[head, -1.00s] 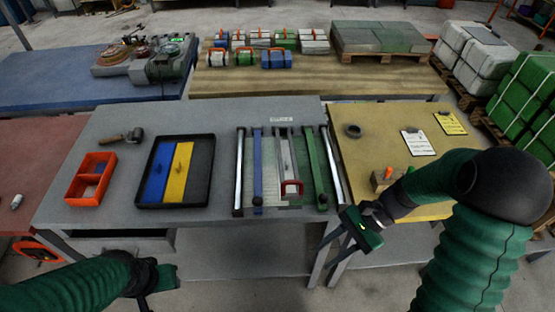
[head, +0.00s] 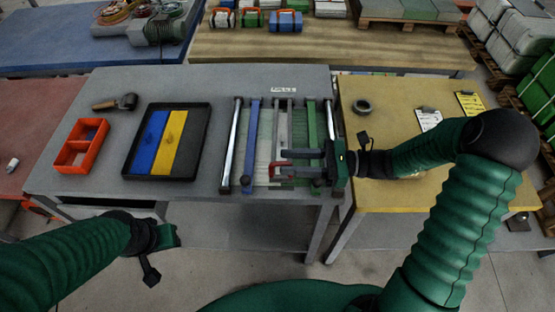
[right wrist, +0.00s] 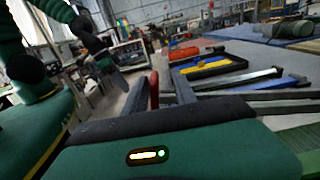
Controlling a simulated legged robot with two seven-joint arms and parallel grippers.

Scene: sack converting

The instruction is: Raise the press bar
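The press bar (head: 283,122) is a pale grey bar with a red handle (head: 272,170) at its near end. It lies low between the rails of the press bed on the grey table. My right gripper (head: 284,163) reaches in from the right at the handle, fingers pointing left and apart. In the right wrist view the red handle (right wrist: 154,92) shows upright between the two fingers, closer to the left one; I cannot tell whether they touch. The gripper hides part of the handle in the head view. My left gripper (head: 160,250) is low at the left, away from the table; its fingers are unclear.
A blue bar (head: 252,140) and a green bar (head: 312,125) flank the press bar. A black tray (head: 198,150) with blue and yellow strips and an orange bin (head: 87,157) are to the left. A tape roll (head: 362,106) and clipboards lie on the yellow table.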

